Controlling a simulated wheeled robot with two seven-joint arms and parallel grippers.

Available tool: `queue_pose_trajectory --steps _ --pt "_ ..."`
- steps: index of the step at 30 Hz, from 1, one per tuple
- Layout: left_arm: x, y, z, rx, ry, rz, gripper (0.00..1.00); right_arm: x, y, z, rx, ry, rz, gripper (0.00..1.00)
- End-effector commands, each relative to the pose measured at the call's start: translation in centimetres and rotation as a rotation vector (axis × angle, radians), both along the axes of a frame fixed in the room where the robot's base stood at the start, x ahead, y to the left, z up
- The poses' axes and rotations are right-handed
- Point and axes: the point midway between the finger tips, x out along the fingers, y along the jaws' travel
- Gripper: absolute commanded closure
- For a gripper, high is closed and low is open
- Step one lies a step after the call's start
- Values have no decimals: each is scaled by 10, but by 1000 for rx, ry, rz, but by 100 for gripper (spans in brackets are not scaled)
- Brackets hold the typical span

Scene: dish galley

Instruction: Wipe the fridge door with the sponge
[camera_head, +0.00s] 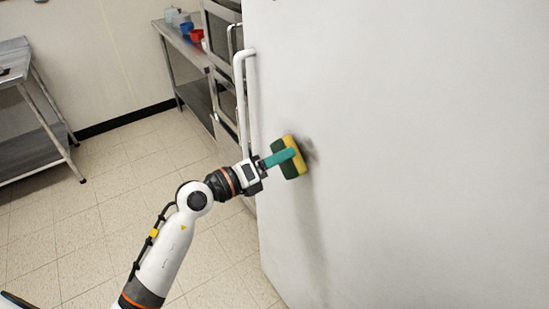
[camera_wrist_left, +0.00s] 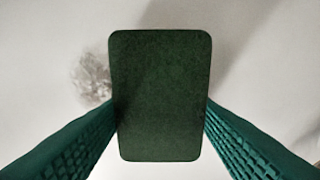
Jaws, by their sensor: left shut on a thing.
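The fridge door (camera_head: 420,150) is a large pale flat panel filling the right side of the head view, with a white vertical handle (camera_head: 239,100) on its left edge. My left gripper (camera_head: 284,158) is shut on a sponge (camera_head: 299,148), yellow on one side and dark green on the other. The yellow side faces the door, at or very close to its surface; I cannot tell whether it touches. A dark smudge (camera_head: 310,151) shows on the door just right of the sponge. In the left wrist view the sponge's green face (camera_wrist_left: 160,95) lies between both fingers, and a grey scribbled smudge (camera_wrist_left: 92,78) is left of it. My right gripper is out of view.
A steel table (camera_head: 20,75) stands at the far left. A metal counter (camera_head: 185,45) with a blue and a red container stands at the back beside steel oven-like units (camera_head: 222,60). The tiled floor (camera_head: 110,200) between them is clear.

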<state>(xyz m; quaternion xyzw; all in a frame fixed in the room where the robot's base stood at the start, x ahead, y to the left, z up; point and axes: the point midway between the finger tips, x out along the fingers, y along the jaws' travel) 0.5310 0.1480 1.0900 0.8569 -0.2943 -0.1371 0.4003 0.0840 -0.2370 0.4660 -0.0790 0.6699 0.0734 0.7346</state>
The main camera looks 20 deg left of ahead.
Motion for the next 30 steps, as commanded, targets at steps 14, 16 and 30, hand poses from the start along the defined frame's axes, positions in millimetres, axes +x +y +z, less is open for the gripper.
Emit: queue_pose_trajectory --steps 14,16,30 --pt "7 -5 0 0 0 0 65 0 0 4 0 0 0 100" --pt "6 -6 1 0 0 0 65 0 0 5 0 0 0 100" --pt "-17 -33 2 -1 2 -1 65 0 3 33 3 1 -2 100"
